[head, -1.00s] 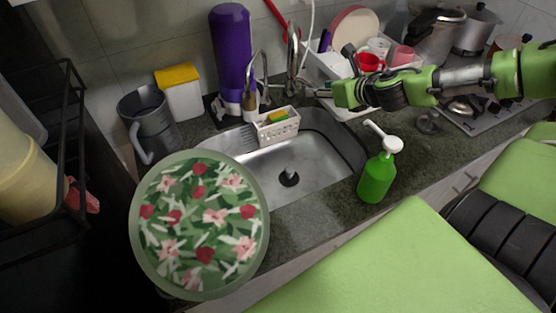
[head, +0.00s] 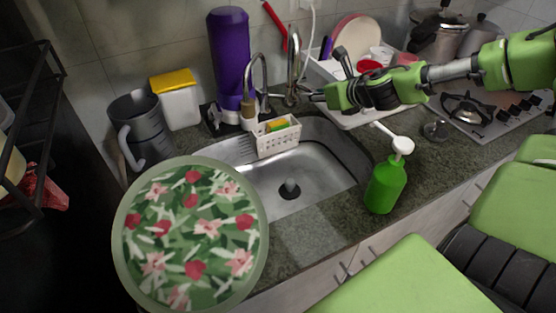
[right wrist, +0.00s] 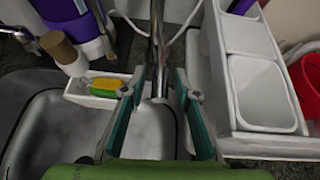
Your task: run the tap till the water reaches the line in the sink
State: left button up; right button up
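The metal sink (head: 325,172) is set in the dark counter, with a drain plug (head: 290,188) on its floor. No water and no fill line are visible in it. The tall chrome tap (head: 293,68) stands behind the sink; a thinner curved spout (head: 263,70) is to its left. My right gripper (head: 308,95) is beside the tap's lower post. In the right wrist view, its two teal fingers (right wrist: 160,85) are open, one on each side of the tap post (right wrist: 157,45), with gaps showing. My left gripper is not in view.
A white caddy (head: 278,140) with a sponge hangs at the sink's back edge. A green soap bottle (head: 385,187) stands right of the sink. A dish rack (head: 365,112) is behind my right arm. A floral round object (head: 190,240) covers the left front.

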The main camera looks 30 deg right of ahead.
jog(key=c, duration=0.3)
jog(key=shift+w+r+p, duration=0.2)
jog(key=shift+r+p, duration=0.15)
jog(key=shift+r, duration=0.2)
jog(key=shift+w+r+p, duration=0.15)
jog(key=shift+r+p, duration=0.15)
jog(key=shift+r, duration=0.2)
jog(key=shift+w+d+r+p, duration=0.1)
jog(key=shift+w+r+p, duration=0.25)
jog(key=shift+r, duration=0.55)
jog(key=shift+f, duration=0.15)
dwell(5.6)
